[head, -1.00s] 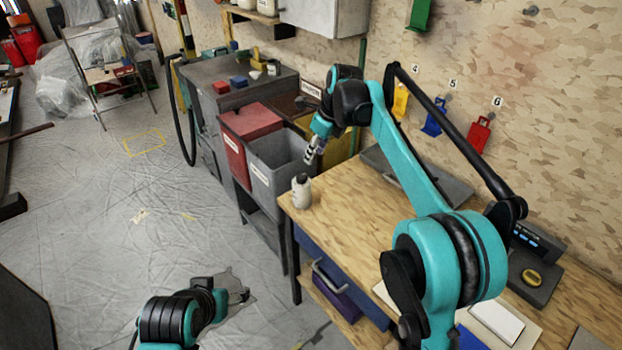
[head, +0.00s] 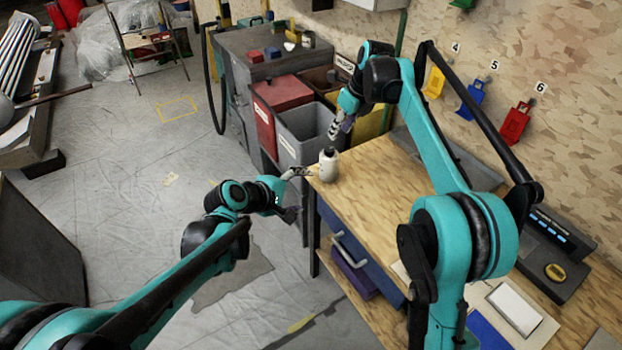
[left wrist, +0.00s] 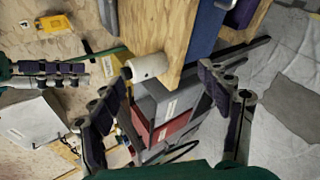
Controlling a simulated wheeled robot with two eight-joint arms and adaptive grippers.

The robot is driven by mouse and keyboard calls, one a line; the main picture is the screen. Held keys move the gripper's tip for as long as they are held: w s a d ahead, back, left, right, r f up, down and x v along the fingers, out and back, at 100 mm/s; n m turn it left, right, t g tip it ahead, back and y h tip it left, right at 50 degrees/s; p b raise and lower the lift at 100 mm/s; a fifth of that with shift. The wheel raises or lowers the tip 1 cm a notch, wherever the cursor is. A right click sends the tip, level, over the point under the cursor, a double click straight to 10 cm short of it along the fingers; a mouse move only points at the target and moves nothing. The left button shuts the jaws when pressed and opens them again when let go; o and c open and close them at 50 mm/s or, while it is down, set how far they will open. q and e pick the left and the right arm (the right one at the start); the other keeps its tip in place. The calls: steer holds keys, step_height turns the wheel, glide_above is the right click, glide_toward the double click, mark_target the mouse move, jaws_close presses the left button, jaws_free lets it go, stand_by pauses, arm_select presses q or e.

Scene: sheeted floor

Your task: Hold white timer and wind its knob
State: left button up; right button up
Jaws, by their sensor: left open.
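My left gripper (head: 300,190) is open and empty, just left of the timer beside the bench corner. In the left wrist view its spread fingers (left wrist: 175,78) frame the bench corner, with the timer near the left fingertip. My right gripper (head: 338,130) points down above the timer, apart from it. How far its jaws are apart is unclear. The knob's details are too small to make out.
The workbench (head: 385,215) has a blue drawer with a handle below its top. Grey (head: 308,133) and red (head: 281,93) bins stand behind the timer. A dark device (head: 552,248) and a white pad lie at the right.

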mark_target(322, 171)
arm_select(q)
steer(key=w+f+n+t+h, duration=0.1)
steer(key=w+f+n, duration=0.2)
steer(key=w+n, duration=0.1)
steer(key=w+d+f+n+t+h, duration=0.1)
steer(key=w+f+n+h, duration=0.1)
steer(key=w+n, duration=0.3)
steer(key=w+d+f+n+t+h, duration=0.1)
steer(key=w+f+n+t+h, duration=0.1)
steer(key=w+f+n, duration=0.1)
steer(key=shift+w+f+n, duration=0.35)
steer(key=shift+w+n, duration=0.5)
steer(key=shift+n, duration=0.05)
steer(key=shift+w+a+f+n, duration=0.15)
steer(key=shift+f+n, duration=0.35)
steer(key=shift+n, duration=0.1)
steer(key=shift+w+d+f+t, duration=0.1)
steer(key=shift+w+d+t, duration=0.25)
steer(key=shift+w, duration=0.1)
steer(key=x, duration=0.6)
steer(key=shift+w+d, duration=0.2)
steer(key=shift+d, duration=0.05)
